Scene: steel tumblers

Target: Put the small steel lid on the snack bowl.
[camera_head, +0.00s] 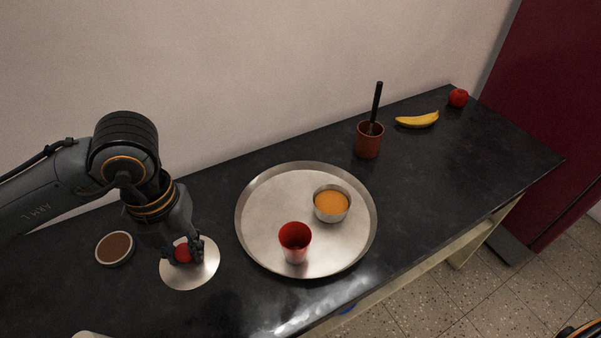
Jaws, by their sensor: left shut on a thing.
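The steel lid (190,277) is a round shiny disc with a red knob, at the lower left over the dark counter. My left gripper (187,253) comes down from above and is shut on the red knob. I cannot tell whether the lid touches the counter. A small steel bowl with orange contents (332,204), likely the snack bowl, stands uncovered on the round steel tray (250,198), to the right of my left gripper. My right gripper is not in view.
A red-and-steel tumbler (295,241) stands on the tray's near side. A shallow brown-filled dish (115,248) is left of the lid. A reddish-brown cup (368,143) with a black handle, a banana (417,120) and a red apple (458,97) are farther right.

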